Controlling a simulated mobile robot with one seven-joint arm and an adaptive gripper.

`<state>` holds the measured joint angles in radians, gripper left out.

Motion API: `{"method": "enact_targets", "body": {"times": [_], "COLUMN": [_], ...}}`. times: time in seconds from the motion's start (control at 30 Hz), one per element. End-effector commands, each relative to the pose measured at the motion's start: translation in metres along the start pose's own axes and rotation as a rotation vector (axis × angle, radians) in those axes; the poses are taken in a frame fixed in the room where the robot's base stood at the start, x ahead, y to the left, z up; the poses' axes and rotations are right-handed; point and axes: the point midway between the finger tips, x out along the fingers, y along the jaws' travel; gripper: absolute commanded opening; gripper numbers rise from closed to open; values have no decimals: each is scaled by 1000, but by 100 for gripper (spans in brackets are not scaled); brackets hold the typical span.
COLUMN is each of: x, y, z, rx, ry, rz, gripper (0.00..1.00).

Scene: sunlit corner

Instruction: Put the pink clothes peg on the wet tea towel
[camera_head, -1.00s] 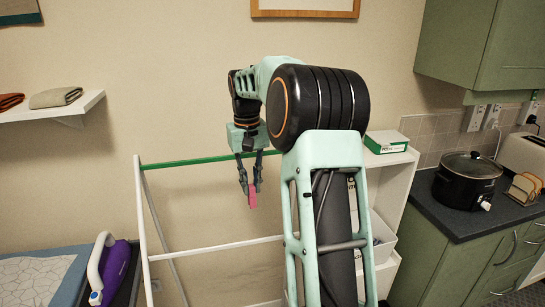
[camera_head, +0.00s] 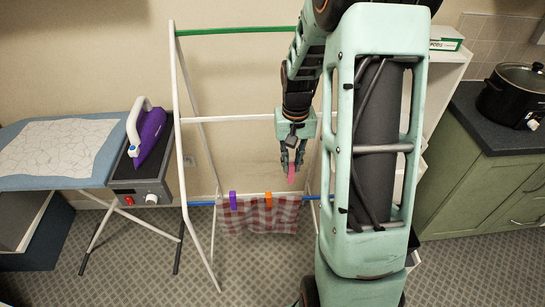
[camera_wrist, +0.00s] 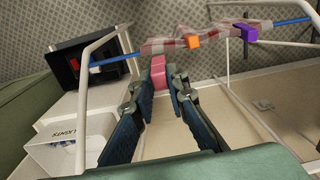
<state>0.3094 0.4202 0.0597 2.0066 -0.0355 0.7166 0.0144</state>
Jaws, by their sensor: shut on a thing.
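My gripper (camera_head: 292,160) is shut on the pink clothes peg (camera_head: 291,174), which hangs from the fingertips. The peg (camera_wrist: 158,72) also shows between the fingers in the wrist view. The checked red and white tea towel (camera_head: 252,216) hangs over the low blue rail (camera_head: 202,204) of the drying rack. A purple peg (camera_head: 233,201) and an orange peg (camera_head: 268,200) sit on its top edge. In the head view the held peg appears a little above the towel's right end, apart from it. Whether the towel is wet does not show.
The white rack frame (camera_head: 190,150) has a green top rail (camera_head: 238,31) and a white middle rail. An ironing board (camera_head: 20,183) with a purple iron (camera_head: 150,133) stands at left. A white shelf unit and green cupboards (camera_head: 485,175) stand at right.

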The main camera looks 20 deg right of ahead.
Motion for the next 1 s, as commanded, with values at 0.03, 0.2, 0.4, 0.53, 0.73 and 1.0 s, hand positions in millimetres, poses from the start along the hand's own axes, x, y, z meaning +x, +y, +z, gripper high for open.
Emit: {"method": "enact_targets", "body": {"times": [0.03, 0.2, 0.4, 0.53, 0.73, 1.0], "x": [8, 13, 23, 36, 58, 76], "y": [7, 18, 18, 18, 18, 18], "z": [-1, -2, -1, -1, -1, -2], "rx": [16, 38, 38, 38, 38, 38], "ry": [1, 2, 0, -1, 0, 0], "rz": [1, 0, 1, 1, 1, 1], "gripper": [2, 2, 2, 2, 2, 2]}}
